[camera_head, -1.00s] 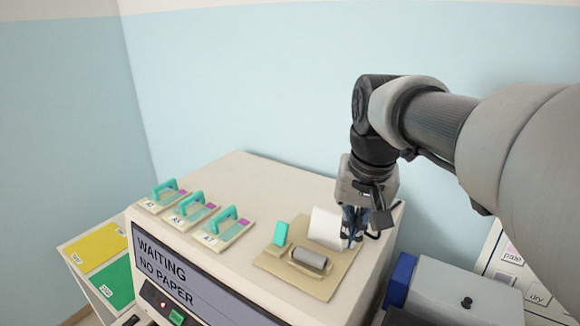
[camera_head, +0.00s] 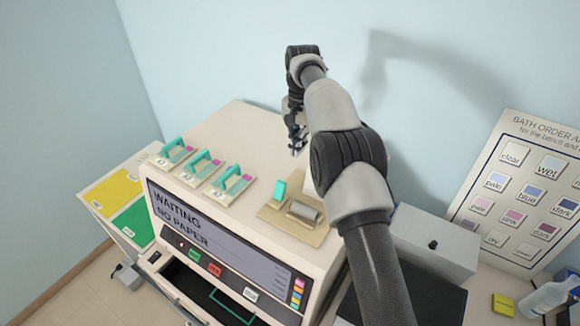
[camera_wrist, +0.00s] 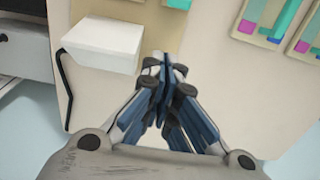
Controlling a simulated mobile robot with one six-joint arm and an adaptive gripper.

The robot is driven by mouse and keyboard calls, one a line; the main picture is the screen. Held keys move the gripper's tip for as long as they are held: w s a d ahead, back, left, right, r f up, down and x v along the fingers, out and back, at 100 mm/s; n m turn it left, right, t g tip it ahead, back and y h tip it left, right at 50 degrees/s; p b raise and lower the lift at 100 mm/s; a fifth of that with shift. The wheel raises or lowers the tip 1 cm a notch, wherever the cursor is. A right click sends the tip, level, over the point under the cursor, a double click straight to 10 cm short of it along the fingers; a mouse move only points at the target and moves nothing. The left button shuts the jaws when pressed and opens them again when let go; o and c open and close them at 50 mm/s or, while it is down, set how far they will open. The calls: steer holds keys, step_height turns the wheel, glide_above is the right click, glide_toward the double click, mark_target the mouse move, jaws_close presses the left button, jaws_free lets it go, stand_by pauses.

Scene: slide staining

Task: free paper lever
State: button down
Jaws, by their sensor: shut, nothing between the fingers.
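A tan plate (camera_head: 270,212) sits on top of the cream machine, with a small teal upright tab (camera_head: 279,190), which looks like the paper lever, and a grey roller (camera_head: 304,210). The tab's edge also shows at the top of the wrist view (camera_wrist: 178,4). White paper (camera_head: 309,180) behind the roller is mostly hidden by my arm; a white block in the wrist view (camera_wrist: 100,45) appears to be this paper. My gripper (camera_head: 295,148) is above the rear of the machine top, behind the plate and apart from the tab. Its fingers are together and empty in the wrist view (camera_wrist: 165,72).
Several slide holders with teal handles (camera_head: 202,162) stand left of the plate. The machine's screen (camera_head: 210,225) reads "WAITING NO PAPER". A thin black bent rod (camera_wrist: 62,85) shows beside the white block. A grey box (camera_head: 435,240) stands to the right. The rear machine top is clear.

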mark_target(280, 190)
steer(key=shift+f, duration=0.2)
steer(key=f, duration=0.9)
steer(key=shift+s+a+f, duration=0.25)
steer(key=shift+s+f, duration=0.05)
steer(key=shift+s, duration=0.05)
steer(key=shift+s+a+r, duration=0.3)
steer(key=shift+s+a, duration=0.05)
steer(key=shift+s, duration=0.2)
steer(key=shift+s+a+r, duration=0.3)
steer(key=shift+s+a, duration=0.05)
steer(key=shift+s, duration=0.2)
steer(key=shift+s+a+p, duration=0.2)
steer(key=shift+s+p, duration=0.1)
steer(key=shift+p, duration=0.05)
steer(key=shift+r, duration=0.1)
steer(key=shift+b, duration=0.4)
steer(key=shift+a, duration=0.1)
